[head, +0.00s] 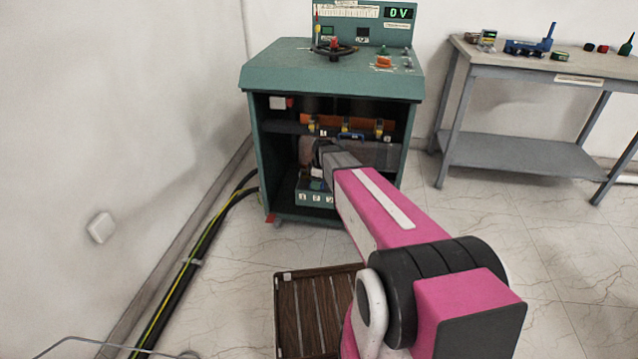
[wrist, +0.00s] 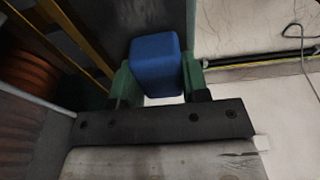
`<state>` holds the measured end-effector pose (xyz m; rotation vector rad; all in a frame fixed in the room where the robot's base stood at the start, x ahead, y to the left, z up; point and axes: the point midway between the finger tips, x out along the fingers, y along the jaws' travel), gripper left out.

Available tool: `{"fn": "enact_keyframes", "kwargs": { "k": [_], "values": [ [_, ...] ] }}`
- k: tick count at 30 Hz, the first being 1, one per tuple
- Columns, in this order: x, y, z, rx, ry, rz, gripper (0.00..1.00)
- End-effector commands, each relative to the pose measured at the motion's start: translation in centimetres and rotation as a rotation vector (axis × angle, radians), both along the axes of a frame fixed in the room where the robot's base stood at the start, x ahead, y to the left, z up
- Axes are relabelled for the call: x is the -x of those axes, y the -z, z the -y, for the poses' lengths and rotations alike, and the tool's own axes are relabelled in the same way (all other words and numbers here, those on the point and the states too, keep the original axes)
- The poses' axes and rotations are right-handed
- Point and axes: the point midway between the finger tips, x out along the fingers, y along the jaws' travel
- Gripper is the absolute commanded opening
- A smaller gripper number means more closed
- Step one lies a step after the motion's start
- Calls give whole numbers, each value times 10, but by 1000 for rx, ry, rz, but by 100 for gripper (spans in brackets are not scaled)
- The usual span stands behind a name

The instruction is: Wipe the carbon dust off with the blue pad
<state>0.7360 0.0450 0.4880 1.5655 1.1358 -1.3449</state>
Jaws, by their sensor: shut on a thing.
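In the wrist view my gripper (wrist: 157,88) is shut on the blue pad (wrist: 154,62), a rounded blue block held between two green fingers. In the head view my pink arm reaches into the open front of the green cabinet (head: 333,85). The gripper end is at the lower part of the opening, and the pad cannot be made out there. In the wrist view a copper-coloured coil (wrist: 25,70) is at the left, apart from the pad. I cannot make out carbon dust in either view.
Inside the cabinet is an orange bar (head: 345,122) with blue and yellow parts. Below it sits a green box (head: 316,198) with numbered labels. A grey workbench (head: 530,65) with tools stands at the right. Black and yellow-green cables (head: 200,248) run along the left wall. A brown slatted mat (head: 290,310) lies in front.

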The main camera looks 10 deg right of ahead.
Motion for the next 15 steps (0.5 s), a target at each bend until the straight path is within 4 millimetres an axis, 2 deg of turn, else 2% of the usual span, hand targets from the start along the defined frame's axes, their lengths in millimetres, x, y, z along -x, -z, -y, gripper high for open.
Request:
{"fn": "enact_keyframes", "kwargs": {
  "k": [9,15],
  "values": [
    [-7,-1,-19,-1,-2,1,23],
    [-7,-1,-22,-1,0,0,23]
  ]
}}
